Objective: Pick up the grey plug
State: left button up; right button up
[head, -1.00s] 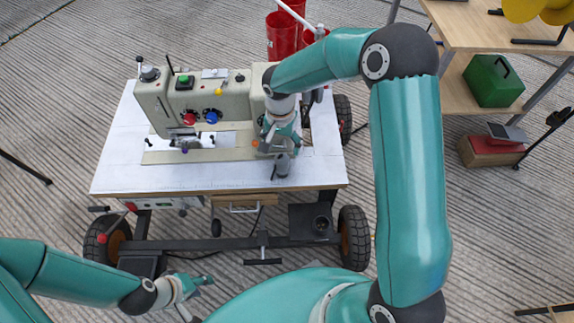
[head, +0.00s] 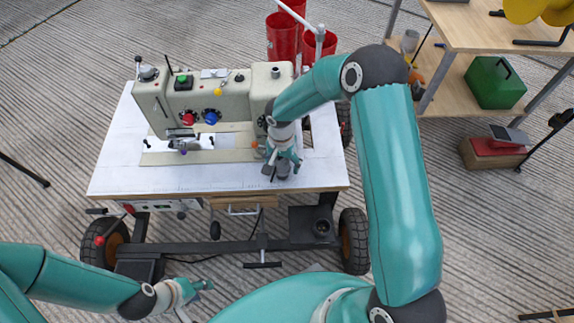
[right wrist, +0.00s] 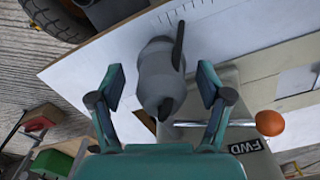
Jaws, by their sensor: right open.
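The grey plug (right wrist: 158,82) is a rounded grey body with a darker flat prong. In the right wrist view it lies between the two fingers of my open right gripper (right wrist: 160,92), with gaps on both sides. In the head view my right gripper (head: 283,160) is over the front right part of the white table, and the plug (head: 284,174) shows only partly below it. My left gripper (head: 196,292) is low at the left, in front of the table and away from the plug. Its finger opening is too small to read.
A beige sewing machine (head: 220,98) with knobs stands on the white wheeled table (head: 115,170), close left of my right gripper. An orange knob (right wrist: 269,123) is near the fingers. Red buckets (head: 282,36) stand behind. A wooden shelf with a green box (head: 493,82) is at the right.

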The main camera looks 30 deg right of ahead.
jog(key=c, duration=1.4)
jog(key=shift+r, duration=0.15)
